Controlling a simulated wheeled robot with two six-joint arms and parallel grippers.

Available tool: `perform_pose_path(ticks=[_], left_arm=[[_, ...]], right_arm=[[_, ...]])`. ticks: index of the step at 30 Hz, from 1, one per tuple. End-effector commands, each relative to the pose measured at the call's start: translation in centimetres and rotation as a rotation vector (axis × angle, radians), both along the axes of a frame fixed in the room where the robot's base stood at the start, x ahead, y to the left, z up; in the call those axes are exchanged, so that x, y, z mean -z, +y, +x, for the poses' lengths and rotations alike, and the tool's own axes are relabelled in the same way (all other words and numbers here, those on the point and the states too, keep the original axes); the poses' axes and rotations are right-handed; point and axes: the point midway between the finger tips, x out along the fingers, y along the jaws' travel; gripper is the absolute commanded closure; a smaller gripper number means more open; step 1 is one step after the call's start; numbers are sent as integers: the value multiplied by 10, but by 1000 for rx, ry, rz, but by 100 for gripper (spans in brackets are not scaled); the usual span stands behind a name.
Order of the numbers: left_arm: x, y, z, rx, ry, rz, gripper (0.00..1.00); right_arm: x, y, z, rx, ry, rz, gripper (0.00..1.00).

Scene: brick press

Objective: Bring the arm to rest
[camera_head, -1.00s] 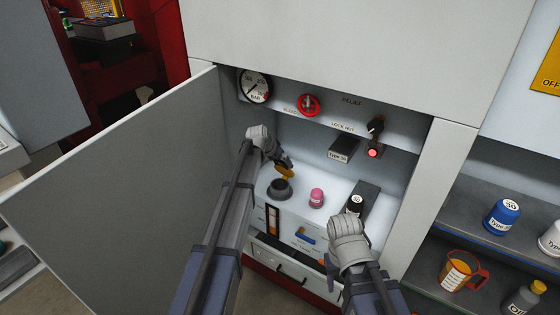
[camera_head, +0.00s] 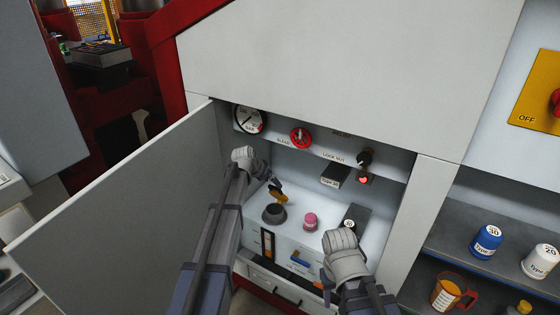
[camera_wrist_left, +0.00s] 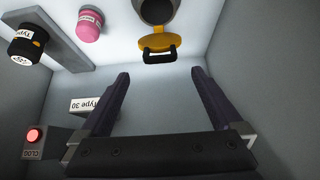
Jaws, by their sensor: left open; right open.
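My left gripper (camera_head: 272,184) is inside the open cabinet, above the yellow flip cap (camera_head: 280,196) of a dark round filler neck (camera_head: 274,214). In the left wrist view its fingers (camera_wrist_left: 160,73) are apart with nothing between them. The yellow cap (camera_wrist_left: 165,42) with its black handle lies just beyond the fingertips and stands open beside the neck (camera_wrist_left: 155,10). My right gripper (camera_head: 328,278) is low in front of the cabinet. Its fingers are mostly hidden by its wrist, and no held thing shows.
The cabinet door (camera_head: 120,190) stands open to the left of my left arm. A pink cap (camera_head: 311,221), a black-capped filler (camera_head: 349,224), a red knob (camera_head: 301,137) and a gauge (camera_head: 249,120) are inside. Shelves at right hold a blue canister (camera_head: 487,240) and an orange jug (camera_head: 447,294).

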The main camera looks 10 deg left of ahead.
Motion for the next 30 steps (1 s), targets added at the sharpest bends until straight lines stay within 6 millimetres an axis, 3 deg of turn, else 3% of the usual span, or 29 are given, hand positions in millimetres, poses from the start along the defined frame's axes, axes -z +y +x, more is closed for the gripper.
perform_pose_path(ticks=[2, 5, 8, 12, 15, 22, 24, 30], left_arm=[[0, -1, -2, 0, 3, 0, 0], [4, -8, -25, -10, 35, -2, 0], [12, -22, -77, -40, 115, -3, 0], [26, -39, -175, -121, 271, 10, 0], [32, -44, -234, -188, 369, 31, 0], [39, -45, -352, -344, 536, 100, 0], [39, -69, -347, -284, 548, 133, 0], [39, -115, -369, -160, 576, 221, 0]], right_arm=[[0, 0, 0, 0, 0, 0, 50], [0, 0, 0, 0, 0, 0, 50], [0, 0, 0, 0, 0, 0, 50], [0, 0, 0, 0, 0, 0, 50], [0, 0, 0, 0, 0, 0, 50], [0, 0, 0, 0, 0, 0, 50], [0, 0, 0, 0, 0, 0, 50], [0, 0, 0, 0, 0, 0, 50]])
